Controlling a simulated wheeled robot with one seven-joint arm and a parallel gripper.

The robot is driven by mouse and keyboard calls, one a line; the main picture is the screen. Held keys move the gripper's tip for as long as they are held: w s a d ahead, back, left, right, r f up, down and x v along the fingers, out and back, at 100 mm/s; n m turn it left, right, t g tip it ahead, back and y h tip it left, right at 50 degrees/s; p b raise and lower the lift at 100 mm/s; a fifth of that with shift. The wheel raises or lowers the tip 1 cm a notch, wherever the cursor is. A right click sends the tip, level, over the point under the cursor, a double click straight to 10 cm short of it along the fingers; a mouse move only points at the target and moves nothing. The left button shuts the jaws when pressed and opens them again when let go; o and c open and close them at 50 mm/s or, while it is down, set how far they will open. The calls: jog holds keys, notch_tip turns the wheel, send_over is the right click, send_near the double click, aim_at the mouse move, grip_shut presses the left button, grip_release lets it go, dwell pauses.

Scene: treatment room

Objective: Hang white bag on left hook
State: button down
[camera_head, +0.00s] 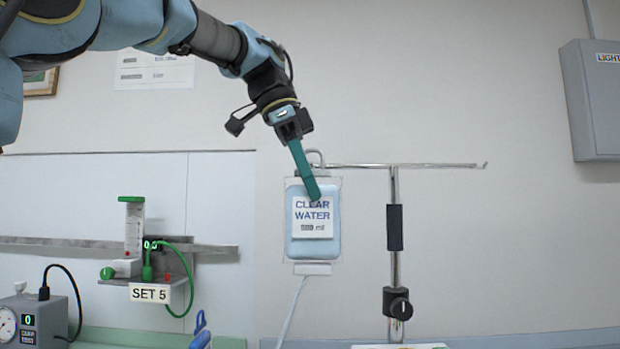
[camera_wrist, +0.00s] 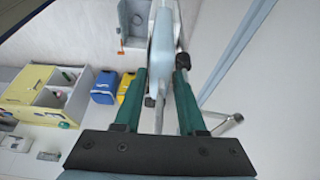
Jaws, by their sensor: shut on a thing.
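The white bag (camera_head: 330,250), a clear-edged pouch of pale blue liquid labelled CLEAR WATER, hangs upright with a thin tube below it. My gripper (camera_head: 313,193) reaches down from the upper left, its green fingers at the bag's upper part. In the wrist view the bag (camera_wrist: 163,45) shows edge-on between the two fingers (camera_wrist: 160,78), which are shut on it. The metal stand (camera_head: 394,270) has a crossbar, and its left end lies at the bag's top, by a small loop (camera_head: 316,156). Whether the loop rests on the left hook cannot be told. The right hook (camera_head: 484,165) is empty.
A shelf labelled SET 5 (camera_head: 150,294) with a flow meter and green tube is on the wall at left. A grey box (camera_head: 30,320) with a gauge stands lower left. A wall light box (camera_head: 597,100) is at right. The wrist view shows a yellow cabinet (camera_wrist: 35,88).

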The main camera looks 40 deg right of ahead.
jog(key=shift+w+d+f+p, duration=0.3)
jog(key=shift+w+d+p, duration=0.1)
jog(key=shift+w+d, duration=0.35)
jog(key=shift+w+d+f+p, duration=0.3)
jog(key=shift+w+d, duration=0.25)
jog(key=shift+w, duration=0.35)
jog(key=shift+f, duration=0.1)
